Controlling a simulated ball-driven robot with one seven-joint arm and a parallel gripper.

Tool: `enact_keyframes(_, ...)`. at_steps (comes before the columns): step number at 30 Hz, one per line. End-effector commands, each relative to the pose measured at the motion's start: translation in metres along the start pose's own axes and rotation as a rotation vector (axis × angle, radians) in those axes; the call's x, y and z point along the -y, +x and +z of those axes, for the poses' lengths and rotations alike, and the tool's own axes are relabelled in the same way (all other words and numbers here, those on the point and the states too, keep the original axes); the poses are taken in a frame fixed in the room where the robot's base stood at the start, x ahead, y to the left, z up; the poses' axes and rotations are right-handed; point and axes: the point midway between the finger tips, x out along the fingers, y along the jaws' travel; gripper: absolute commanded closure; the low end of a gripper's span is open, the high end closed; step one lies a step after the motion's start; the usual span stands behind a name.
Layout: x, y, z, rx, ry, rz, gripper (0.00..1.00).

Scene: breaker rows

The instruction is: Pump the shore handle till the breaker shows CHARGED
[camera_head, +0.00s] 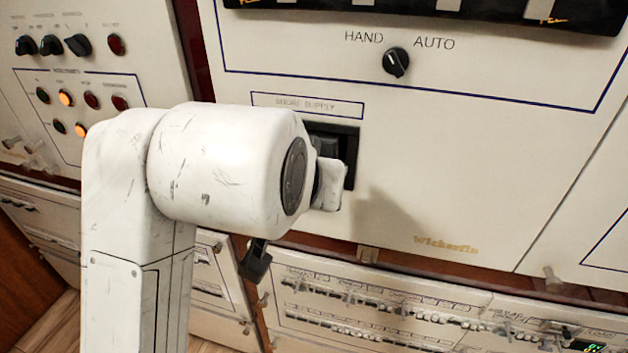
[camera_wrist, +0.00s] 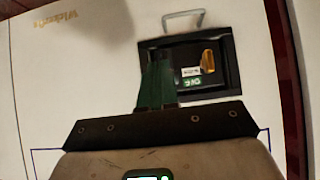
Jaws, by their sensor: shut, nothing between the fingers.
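The shore breaker (camera_head: 349,160) sits in a dark recess under the "SHORE SUPPLY" label, largely hidden by my arm in the head view. In the wrist view, turned over, the breaker (camera_wrist: 217,92) shows a yellow-orange piece (camera_wrist: 207,61), a small white flag (camera_wrist: 190,71) too blurred to read surely, and a green flag (camera_wrist: 191,82) that seems to say OFF. A grey loop handle (camera_wrist: 183,14) shows above the recess in that view; whether it is the pump handle I cannot tell. My gripper (camera_wrist: 158,62) is shut and empty, its fingers overlapping the recess's left side; contact is unclear.
A HAND/AUTO knob (camera_head: 396,62) is on the panel above right of the breaker. A panel with knobs and lamps (camera_head: 80,100) stands at left. Rows of small switches (camera_head: 370,305) run below.

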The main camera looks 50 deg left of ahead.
Motion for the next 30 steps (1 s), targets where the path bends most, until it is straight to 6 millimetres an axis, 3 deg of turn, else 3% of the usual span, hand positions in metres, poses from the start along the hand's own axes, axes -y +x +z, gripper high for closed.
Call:
enact_keyframes(15,-0.001,-0.088,-0.001,-0.005,0.003,-0.001,1.00)
enact_keyframes(21,-0.001,-0.100,0.000,-0.003,0.002,0.000,1.00)
enact_keyframes(30,-0.001,-0.101,0.000,-0.003,0.002,0.000,1.00)
